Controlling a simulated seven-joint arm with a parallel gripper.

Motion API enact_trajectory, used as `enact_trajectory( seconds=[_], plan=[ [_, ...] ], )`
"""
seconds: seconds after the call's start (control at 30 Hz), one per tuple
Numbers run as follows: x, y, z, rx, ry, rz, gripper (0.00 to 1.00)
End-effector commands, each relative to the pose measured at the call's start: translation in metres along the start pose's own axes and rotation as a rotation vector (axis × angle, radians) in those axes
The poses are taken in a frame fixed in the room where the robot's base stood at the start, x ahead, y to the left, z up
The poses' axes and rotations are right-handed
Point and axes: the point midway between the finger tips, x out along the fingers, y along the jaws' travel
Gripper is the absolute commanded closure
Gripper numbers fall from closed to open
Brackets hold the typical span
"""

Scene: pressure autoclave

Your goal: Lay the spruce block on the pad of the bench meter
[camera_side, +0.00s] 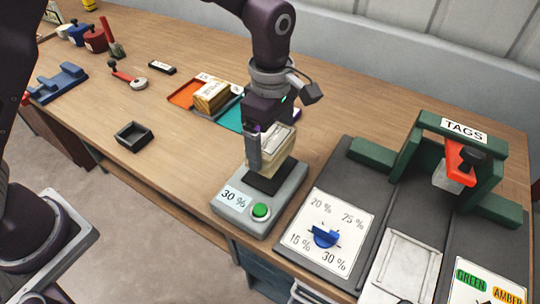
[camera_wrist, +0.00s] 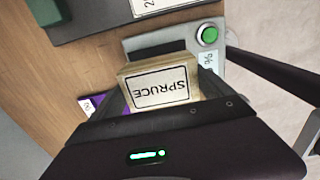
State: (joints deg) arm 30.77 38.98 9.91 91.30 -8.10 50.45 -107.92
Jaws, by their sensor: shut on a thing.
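The spruce block (camera_wrist: 160,88) is pale wood with a white label reading SPRUCE, and sits between my fingers in the wrist view. In the side view the block (camera_side: 279,146) is held upright at the dark pad (camera_side: 266,181) of the bench meter. My gripper (camera_side: 268,150) is shut on it, pointing down. The bench meter (camera_side: 236,208) is a grey box with a 30 % display and a green button (camera_side: 261,210); it also shows in the wrist view (camera_wrist: 207,58). I cannot tell whether the block's underside touches the pad.
Another labelled wooden block (camera_side: 212,95) sits by the orange tray (camera_side: 184,94), left of my gripper. A dial panel with a blue knob (camera_side: 326,236) lies right of the meter. A green TAGS frame (camera_side: 425,120) stands farther right. A small black tray (camera_side: 133,136) is at left.

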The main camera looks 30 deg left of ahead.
Motion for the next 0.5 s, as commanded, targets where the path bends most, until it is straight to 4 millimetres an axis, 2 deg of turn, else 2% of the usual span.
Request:
enact_trajectory(
  seconds=[0.1,0.2,0.5],
  plan=[
    [0.025,-0.001,-0.001,-0.002,0.002,-0.004,0.56],
    [0.038,0.000,-0.001,-0.001,0.000,-0.001,0.56],
    [0.041,0.000,-0.001,0.000,-0.001,0.001,0.56]
  ],
)
